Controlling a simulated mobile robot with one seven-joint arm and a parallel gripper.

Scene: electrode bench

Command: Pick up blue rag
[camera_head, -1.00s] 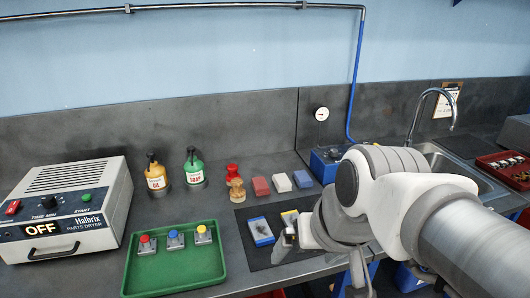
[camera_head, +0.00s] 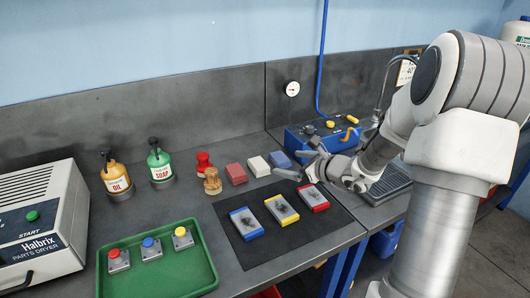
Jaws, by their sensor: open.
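The blue rag (camera_head: 280,159) is a small folded block lying on the bench at the right end of a row, beside a white rag (camera_head: 258,166) and a red rag (camera_head: 236,174). My gripper (camera_head: 300,160) is open, just right of the blue rag, with its fingers spread towards it. Nothing shows between the fingers. Whether a finger touches the rag cannot be told, and the rag's right end is partly hidden by the gripper.
A dark mat (camera_head: 240,252) in front bears blue, yellow and red electrode blocks. Red (camera_head: 203,162) and wooden (camera_head: 212,183) knobbed pieces stand left of the rags. A blue box (camera_head: 300,139) with yellow handles stands behind my gripper. A green tray (camera_head: 170,282) lies front left.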

